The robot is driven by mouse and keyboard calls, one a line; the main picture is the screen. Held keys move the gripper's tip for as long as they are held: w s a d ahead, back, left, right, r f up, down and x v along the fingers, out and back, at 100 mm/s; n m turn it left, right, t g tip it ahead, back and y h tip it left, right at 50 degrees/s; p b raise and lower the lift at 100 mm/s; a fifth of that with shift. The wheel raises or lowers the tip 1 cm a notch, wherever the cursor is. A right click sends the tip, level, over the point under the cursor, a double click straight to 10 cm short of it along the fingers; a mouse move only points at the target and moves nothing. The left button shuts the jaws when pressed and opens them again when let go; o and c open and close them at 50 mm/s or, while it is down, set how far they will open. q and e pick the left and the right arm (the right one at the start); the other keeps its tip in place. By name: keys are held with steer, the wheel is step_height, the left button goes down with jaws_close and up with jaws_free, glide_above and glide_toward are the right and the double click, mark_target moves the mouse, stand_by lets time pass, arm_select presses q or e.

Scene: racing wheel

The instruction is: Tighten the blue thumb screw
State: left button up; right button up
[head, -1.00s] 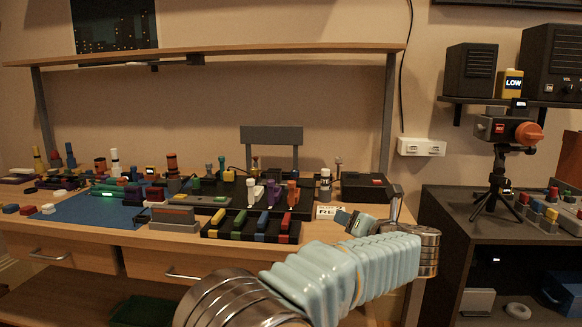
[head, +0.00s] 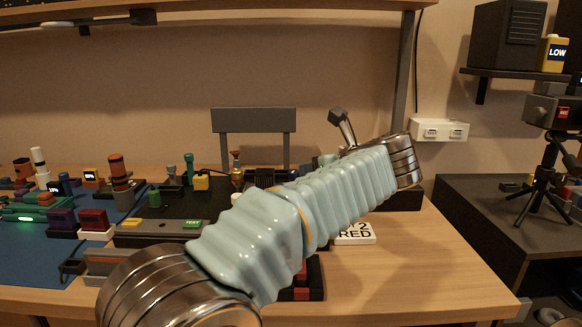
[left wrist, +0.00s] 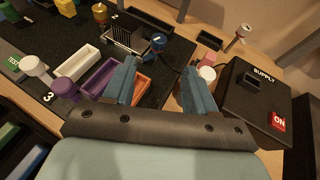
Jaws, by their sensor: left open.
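A small upright blue knob (left wrist: 158,42), which looks like the blue thumb screw, stands on the black board near a finned heat sink (left wrist: 124,38) in the left wrist view. My left gripper (left wrist: 161,88) is open and empty, its two blue-grey fingers apart. The knob appears beyond the fingertips, between them in the picture and apart from them. In the head view my left arm reaches across the bench, and the arm hides the knob and most of the gripper. My right gripper is not in view.
A black supply box (left wrist: 252,100) with a red ON switch stands close right of the fingers. A white-capped pink post (left wrist: 206,74) is beside the right finger. White, purple and orange trays with posts lie left. A gold post (left wrist: 100,14) stands beyond. The bench's right front (head: 440,265) is clear.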

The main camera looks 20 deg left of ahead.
mark_target(295, 171)
arm_select(q)
steer(key=p+x, duration=0.1)
steer(key=x, duration=1.1)
steer(key=shift+w+a+f+p, duration=0.1)
steer(key=shift+w+a+p, duration=0.15)
steer(key=shift+w+p, duration=0.05)
jaws_close()
